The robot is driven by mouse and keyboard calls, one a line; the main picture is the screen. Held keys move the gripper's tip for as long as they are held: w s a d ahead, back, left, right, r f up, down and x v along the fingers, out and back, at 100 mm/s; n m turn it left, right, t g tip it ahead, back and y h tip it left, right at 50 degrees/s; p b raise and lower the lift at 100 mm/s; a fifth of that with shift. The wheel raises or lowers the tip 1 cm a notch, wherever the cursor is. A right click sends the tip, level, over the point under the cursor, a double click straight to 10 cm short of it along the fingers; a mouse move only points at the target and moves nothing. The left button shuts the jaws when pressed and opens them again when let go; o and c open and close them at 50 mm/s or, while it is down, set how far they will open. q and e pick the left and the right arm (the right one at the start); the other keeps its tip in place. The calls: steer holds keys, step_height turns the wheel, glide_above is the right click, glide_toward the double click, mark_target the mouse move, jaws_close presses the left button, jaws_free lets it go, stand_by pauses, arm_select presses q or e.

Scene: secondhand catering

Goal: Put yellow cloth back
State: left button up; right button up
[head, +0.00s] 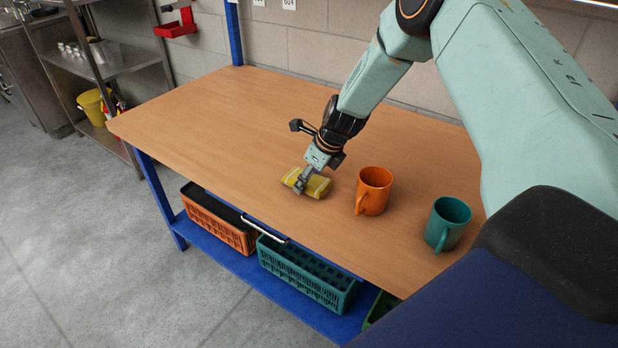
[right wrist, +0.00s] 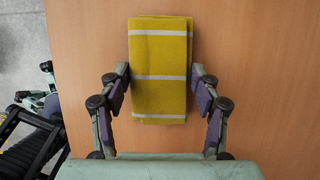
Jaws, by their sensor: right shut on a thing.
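The yellow cloth (head: 317,186) is folded into a flat rectangle with pale stripes and is at the tabletop, near the front edge. In the right wrist view the cloth (right wrist: 160,72) sits between the two fingers of my right gripper (right wrist: 161,92). In the head view my right gripper (head: 305,182) reaches down over the cloth and is shut on it across its width. Whether the cloth rests on the table or is slightly raised is hard to tell. My left gripper is not in the head view.
An orange mug (head: 374,192) stands just right of the cloth, and a teal mug (head: 447,224) stands further right. The wooden table (head: 210,115) is clear to the left and behind. An orange basket (head: 218,222) and a teal basket (head: 305,272) sit on the lower shelf.

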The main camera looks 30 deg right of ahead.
steer(key=shift+s+f, duration=0.1)
steer(key=shift+f, duration=0.05)
steer(key=o, duration=0.8)
steer(key=shift+c, duration=0.2)
steer(key=o, duration=0.3)
steer(key=shift+o, duration=0.2)
steer(key=shift+d+r+p, duration=0.1)
steer(key=shift+r+p, duration=0.35)
steer(key=shift+r, duration=0.25)
steer(key=p+v, duration=0.6)
steer(key=v, duration=0.2)
steer(key=shift+s+r+p, duration=0.15)
steer(key=shift+r+p, duration=0.1)
steer(key=shift+p, duration=0.1)
steer(key=p+v, duration=0.2)
steer(key=shift+s+r, duration=0.2)
steer(key=shift+s, duration=0.05)
